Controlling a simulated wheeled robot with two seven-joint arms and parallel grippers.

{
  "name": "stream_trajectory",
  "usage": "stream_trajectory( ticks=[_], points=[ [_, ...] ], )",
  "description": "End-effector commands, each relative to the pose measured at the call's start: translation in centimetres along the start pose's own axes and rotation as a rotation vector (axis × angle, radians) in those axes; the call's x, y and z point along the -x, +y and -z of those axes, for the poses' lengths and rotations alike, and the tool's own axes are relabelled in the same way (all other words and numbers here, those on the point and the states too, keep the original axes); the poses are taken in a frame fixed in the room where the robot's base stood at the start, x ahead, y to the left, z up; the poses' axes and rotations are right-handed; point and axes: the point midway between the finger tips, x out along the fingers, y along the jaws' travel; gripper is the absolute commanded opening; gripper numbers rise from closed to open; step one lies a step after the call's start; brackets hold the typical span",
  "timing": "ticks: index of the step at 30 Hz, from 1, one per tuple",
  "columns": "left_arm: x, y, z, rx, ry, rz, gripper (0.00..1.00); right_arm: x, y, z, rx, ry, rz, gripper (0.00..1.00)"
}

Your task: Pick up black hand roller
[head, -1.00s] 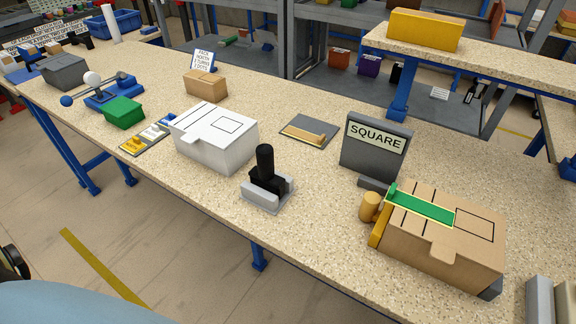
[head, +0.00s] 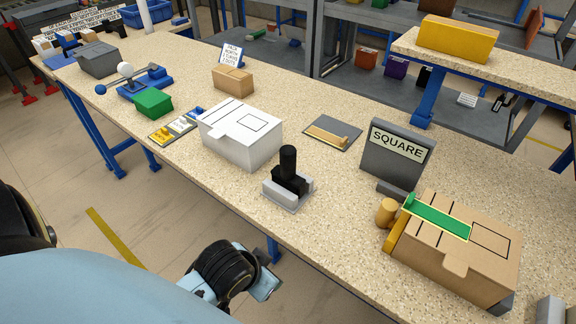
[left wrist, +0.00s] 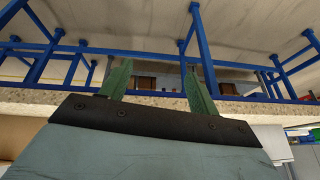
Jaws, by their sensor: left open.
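The black hand roller (head: 288,166) stands upright in a light grey cradle (head: 289,199) near the front edge of the bench in the head view. My left arm's dark wrist joint shows below the bench edge, in front of the roller and apart from it. In the left wrist view my left gripper (left wrist: 156,70) has its two green fingers spread with nothing between them. I cannot make out the roller in that view. My right gripper is in neither view.
Left of the roller is a white box (head: 241,145). To its right are a SQUARE sign (head: 390,165) and a brown box (head: 450,260) with a green strip. A grey plate (head: 345,129) lies behind. The speckled bench (head: 340,210) is bare around the cradle.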

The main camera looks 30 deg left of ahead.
Motion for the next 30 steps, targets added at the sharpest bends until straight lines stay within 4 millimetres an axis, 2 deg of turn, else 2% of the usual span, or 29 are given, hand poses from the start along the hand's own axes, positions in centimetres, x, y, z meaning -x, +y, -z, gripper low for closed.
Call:
stream_trajectory(
  ticks=[1, 3, 8, 11, 14, 17, 19, 21, 24, 27, 30],
  points=[
    [1.7, -0.5, 2.2, -0.001, 0.067, 0.02, 0.61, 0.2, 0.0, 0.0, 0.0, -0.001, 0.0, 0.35],
    [2.9, -1.4, 6.3, -0.008, 0.209, 0.068, 0.61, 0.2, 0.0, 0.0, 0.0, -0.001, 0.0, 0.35],
    [4.5, -2.3, 13.6, -0.034, 0.487, 0.137, 0.61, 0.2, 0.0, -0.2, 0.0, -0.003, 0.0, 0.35],
    [6.3, -2.4, 18.2, -0.07, 0.676, 0.168, 0.61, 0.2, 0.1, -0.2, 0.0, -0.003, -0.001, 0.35],
    [9.0, -1.9, 23.2, -0.13, 0.898, 0.186, 0.61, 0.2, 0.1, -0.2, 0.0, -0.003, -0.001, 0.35],
    [13.1, -0.4, 28.2, -0.234, 1.161, 0.185, 0.61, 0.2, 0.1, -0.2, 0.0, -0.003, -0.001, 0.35],
    [16.4, 1.4, 31.1, -0.341, 1.354, 0.162, 0.61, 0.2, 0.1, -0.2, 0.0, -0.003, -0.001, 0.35],
    [19.4, 3.7, 32.9, -0.475, 1.529, 0.121, 0.61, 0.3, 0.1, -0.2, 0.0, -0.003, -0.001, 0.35],
    [22.9, 7.4, 34.0, -0.709, 1.733, 0.036, 0.61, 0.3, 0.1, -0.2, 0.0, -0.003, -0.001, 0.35],
    [24.6, 10.9, 33.5, -0.993, 1.862, -0.076, 0.61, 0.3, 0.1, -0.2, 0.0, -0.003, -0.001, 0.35],
    [24.5, 13.4, 32.0, -1.315, 1.893, -0.204, 0.61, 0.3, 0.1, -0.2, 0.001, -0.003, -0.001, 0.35]
  ],
)
